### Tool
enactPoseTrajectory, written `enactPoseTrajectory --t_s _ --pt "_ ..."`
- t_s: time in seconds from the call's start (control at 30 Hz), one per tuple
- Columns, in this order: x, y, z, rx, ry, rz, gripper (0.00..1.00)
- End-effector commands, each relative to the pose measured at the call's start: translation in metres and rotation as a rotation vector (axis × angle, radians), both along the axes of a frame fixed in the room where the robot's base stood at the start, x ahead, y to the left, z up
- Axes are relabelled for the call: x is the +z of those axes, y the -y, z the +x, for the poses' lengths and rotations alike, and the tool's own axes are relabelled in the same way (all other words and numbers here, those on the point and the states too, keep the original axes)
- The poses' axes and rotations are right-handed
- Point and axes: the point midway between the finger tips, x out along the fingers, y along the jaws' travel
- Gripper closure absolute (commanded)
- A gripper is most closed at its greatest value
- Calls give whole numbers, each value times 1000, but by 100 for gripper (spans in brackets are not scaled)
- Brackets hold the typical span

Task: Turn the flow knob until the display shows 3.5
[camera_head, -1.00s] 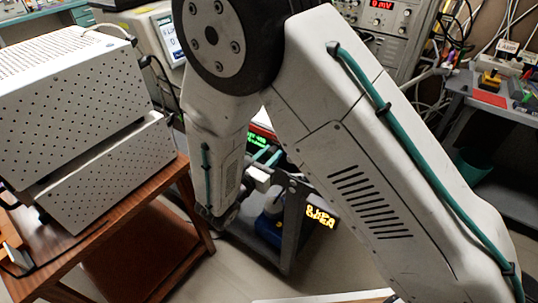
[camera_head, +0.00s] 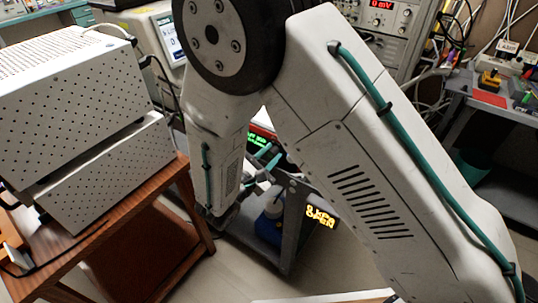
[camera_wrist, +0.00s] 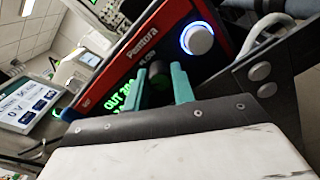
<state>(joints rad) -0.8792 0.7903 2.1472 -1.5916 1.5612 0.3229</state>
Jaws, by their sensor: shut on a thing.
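The flow knob (camera_wrist: 158,72) is a dark round knob on a red-edged black panel marked "Pemtora" (camera_wrist: 142,43). My gripper (camera_wrist: 166,80) has two green fingers on either side of the knob and is shut on it. The display (camera_wrist: 117,97) glows green left of the fingers; it starts with "OUT" and a number like 20, and the rest is hidden by my gripper. In the head view the display (camera_head: 257,138) is small and mostly hidden by my arm. My gripper (camera_head: 267,157) also shows there, in front of the panel.
A round button with a blue-lit ring (camera_wrist: 200,38) sits on the panel right of the knob. A grey metal frame (camera_wrist: 262,75) stands close on the right. A perforated white box (camera_head: 105,170) on a wooden table (camera_head: 180,185) is left of my arm.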

Motion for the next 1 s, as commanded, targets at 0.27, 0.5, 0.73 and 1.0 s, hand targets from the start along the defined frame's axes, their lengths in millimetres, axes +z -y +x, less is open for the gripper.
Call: enactPoseTrajectory --t_s 0.27,0.5,0.73,1.0 --pt "0 -1 0 4 4 5 98" --pt "0 -1 0 3 3 5 53" --pt "0 0 0 0 2 3 53" --pt "0 1 0 -1 -6 -7 53"
